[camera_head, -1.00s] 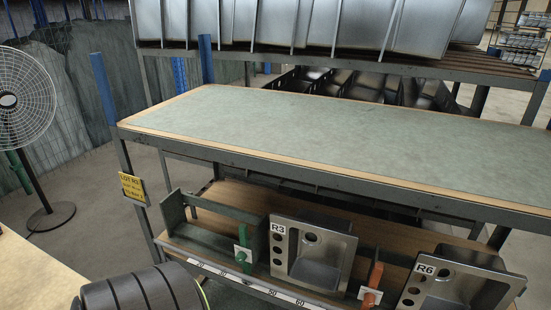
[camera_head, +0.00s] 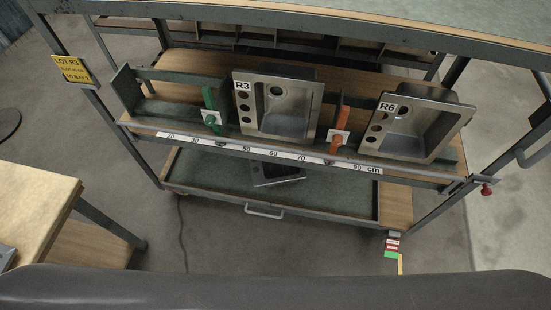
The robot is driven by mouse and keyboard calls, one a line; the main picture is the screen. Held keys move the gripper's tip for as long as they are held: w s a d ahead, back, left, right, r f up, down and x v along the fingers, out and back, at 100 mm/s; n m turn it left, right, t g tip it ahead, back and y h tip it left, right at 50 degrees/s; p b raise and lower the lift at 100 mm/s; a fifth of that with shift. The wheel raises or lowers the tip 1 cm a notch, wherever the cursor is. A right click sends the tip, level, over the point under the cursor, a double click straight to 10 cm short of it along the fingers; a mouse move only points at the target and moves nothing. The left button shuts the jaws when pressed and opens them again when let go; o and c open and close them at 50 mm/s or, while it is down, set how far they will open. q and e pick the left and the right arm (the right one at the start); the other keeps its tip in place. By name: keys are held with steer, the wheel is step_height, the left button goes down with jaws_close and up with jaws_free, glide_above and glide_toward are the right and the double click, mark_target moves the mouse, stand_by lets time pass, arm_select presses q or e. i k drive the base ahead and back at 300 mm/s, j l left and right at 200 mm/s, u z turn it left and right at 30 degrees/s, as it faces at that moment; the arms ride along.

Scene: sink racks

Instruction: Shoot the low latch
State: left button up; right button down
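A bolt-like fitting with a red knob (camera_head: 487,189) sits at the right end of the rack's middle shelf rail, by the right post. I cannot tell whether it is the low latch or whether it is shot. A lower drawer-like tray (camera_head: 345,205) with a pale handle (camera_head: 263,211) is below. A small stack of white, red and green tags (camera_head: 392,245) is at its right front corner; any catch there is too small to make out. Neither of my grippers is in view.
The middle shelf holds steel sinks R3 (camera_head: 270,110) and R6 (camera_head: 415,125), with a green-handled divider (camera_head: 210,108) and an orange-handled divider (camera_head: 338,125). A scale strip (camera_head: 265,153) runs along its front. A table (camera_head: 35,205) stands at left. Floor before the rack is clear.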

mark_target(486, 191)
steer(key=z, duration=1.85)
